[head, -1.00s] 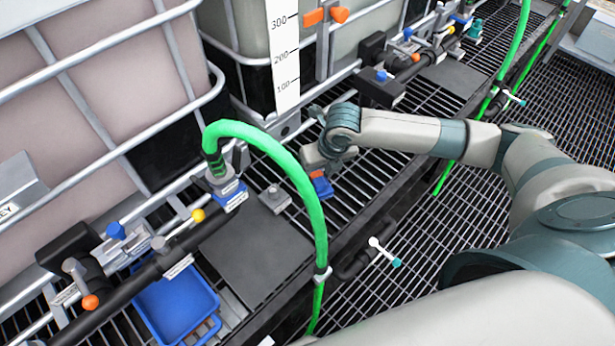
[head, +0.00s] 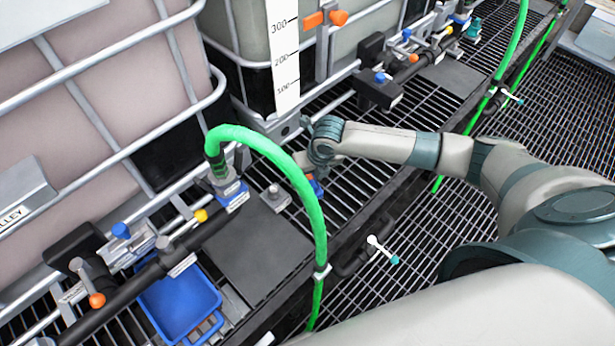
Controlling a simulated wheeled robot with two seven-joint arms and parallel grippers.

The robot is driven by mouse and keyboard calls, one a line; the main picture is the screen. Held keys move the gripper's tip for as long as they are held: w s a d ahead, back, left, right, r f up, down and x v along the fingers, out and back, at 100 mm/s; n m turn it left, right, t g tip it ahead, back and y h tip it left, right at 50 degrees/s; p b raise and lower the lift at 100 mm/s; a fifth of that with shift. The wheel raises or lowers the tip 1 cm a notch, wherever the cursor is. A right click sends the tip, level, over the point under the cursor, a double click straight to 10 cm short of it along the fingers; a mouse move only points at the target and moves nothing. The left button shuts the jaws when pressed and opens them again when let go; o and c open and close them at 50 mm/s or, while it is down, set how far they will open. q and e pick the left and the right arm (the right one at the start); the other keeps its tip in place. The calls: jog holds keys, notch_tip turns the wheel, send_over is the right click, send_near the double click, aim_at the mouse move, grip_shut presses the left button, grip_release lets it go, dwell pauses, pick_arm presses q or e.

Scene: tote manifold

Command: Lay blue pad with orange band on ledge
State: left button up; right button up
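The blue pad (head: 317,187) shows as a small blue patch with its orange band (head: 311,177) just above it, over the grating right of the green hose's arch. My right gripper (head: 307,176) is at the pad and appears shut on the band end; the hose and my own wrist partly hide the fingers. The pad looks tilted. A flat dark grey plate (head: 257,243) lies on the ledge left of the hose, with a small grey block with a knob (head: 275,198) at its far corner. My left gripper is not in view.
The green hose (head: 318,225) arches between my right gripper and the plate. A blue tray (head: 180,303) and a black pipe with valves (head: 190,238) lie at left. Caged totes (head: 90,110) stand behind. A white-handled valve (head: 376,245) sticks out at the front edge.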

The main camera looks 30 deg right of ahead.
jog(key=shift+f, duration=0.4)
jog(key=o, duration=1)
jog(key=shift+o, duration=0.2)
jog(key=shift+r, duration=0.1)
jog(key=b+v, duration=0.2)
jog(key=v, duration=0.9)
jog(key=shift+r, duration=0.4)
jog(key=shift+s, duration=0.1)
